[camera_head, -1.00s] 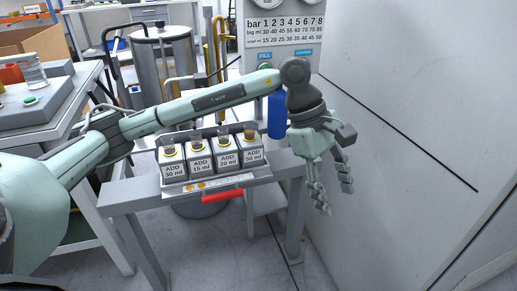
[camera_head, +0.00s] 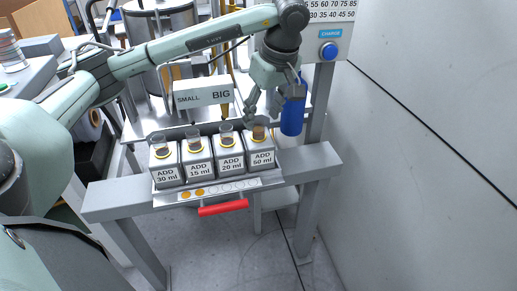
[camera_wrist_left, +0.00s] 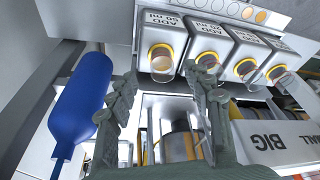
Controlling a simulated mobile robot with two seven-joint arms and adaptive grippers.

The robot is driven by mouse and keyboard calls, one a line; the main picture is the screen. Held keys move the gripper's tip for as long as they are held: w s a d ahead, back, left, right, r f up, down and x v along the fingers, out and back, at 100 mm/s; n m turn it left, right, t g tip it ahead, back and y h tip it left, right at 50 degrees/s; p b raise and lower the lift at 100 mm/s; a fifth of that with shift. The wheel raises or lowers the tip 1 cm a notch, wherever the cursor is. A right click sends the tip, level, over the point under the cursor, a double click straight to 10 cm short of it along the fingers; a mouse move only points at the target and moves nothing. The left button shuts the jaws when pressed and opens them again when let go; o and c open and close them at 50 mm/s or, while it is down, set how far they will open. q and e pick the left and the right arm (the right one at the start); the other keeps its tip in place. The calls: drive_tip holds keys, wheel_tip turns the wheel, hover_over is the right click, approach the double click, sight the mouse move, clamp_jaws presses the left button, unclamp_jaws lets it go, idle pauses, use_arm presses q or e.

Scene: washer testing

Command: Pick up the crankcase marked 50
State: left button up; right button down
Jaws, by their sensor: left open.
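The crankcase marked 50, labelled "ADD 50 ml" (camera_head: 261,157), is the rightmost grey block in a row on a tray. It has a yellow ring and a clear cup with brown content on top. In the left wrist view the 50 ml block (camera_wrist_left: 161,45) shows upside down, above and between the fingertips. My left gripper (camera_head: 262,112) is open and empty, fingers pointing down, just above and behind this block, apart from it. Its fingers also show in the left wrist view (camera_wrist_left: 160,85). My right gripper is not in view.
Blocks marked 30 ml (camera_head: 168,175), 15 ml (camera_head: 200,167) and 20 ml (camera_head: 231,161) stand left of it in the tray. A blue cylinder (camera_head: 293,112) hangs close right of my gripper. A SMALL/BIG sign (camera_head: 203,96) stands behind. A red handle (camera_head: 223,207) is in front.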

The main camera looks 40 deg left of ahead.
sight(259, 122)
use_arm(q)
drive_tip(key=x, duration=0.2)
drive_tip(key=shift+s+a+f, duration=0.2)
drive_tip(key=shift+a+f, duration=0.1)
drive_tip(key=shift+w+a+f, duration=0.15)
drive_tip(key=shift+f, duration=0.4)
clamp_jaws()
drive_tip(key=shift+r, duration=0.15)
